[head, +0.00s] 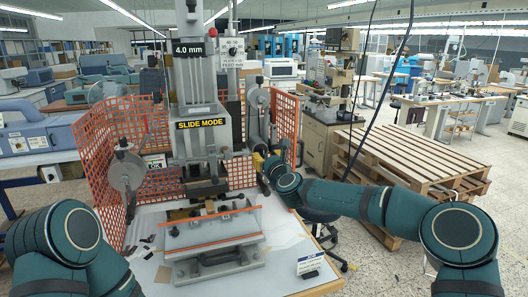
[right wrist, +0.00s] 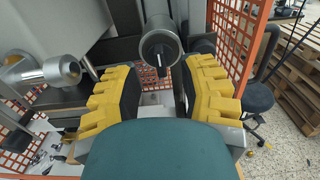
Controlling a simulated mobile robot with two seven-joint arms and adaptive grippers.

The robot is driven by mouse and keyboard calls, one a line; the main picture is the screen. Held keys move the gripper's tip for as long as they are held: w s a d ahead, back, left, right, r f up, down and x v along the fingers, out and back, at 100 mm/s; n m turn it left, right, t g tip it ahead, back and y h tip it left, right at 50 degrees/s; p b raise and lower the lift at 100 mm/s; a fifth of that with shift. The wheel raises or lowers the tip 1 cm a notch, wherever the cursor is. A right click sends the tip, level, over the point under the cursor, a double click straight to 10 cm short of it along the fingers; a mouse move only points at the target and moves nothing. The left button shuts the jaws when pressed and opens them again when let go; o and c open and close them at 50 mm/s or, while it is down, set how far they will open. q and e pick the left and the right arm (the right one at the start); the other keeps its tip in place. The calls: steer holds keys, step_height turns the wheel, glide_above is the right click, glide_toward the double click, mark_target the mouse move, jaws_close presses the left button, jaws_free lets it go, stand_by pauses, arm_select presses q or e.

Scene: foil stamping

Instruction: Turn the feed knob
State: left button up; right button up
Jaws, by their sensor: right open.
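The feed knob (right wrist: 160,50) is a round grey and black knob with a dark pointer, at the top middle of the right wrist view. My right gripper (right wrist: 158,88) is open, with one yellow-backed, dark-padded finger on each side of and below the knob in the picture. The knob looks free of the pads; how deep it sits between them I cannot tell. In the head view the right gripper (head: 268,165) is at the right side of the stamping machine (head: 190,95), and the knob cannot be made out there. My left arm shows at lower left, but its gripper does not.
Orange mesh guards (head: 105,150) stand on both sides of the machine; one is close to the right gripper. A metal cylinder on a bracket (right wrist: 50,72) is left of the fingers. The white table (head: 290,250) has free room at front right, near a small sign (head: 310,262).

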mark_target(259, 148)
steer(key=shift+x, duration=1.45)
jaws_close()
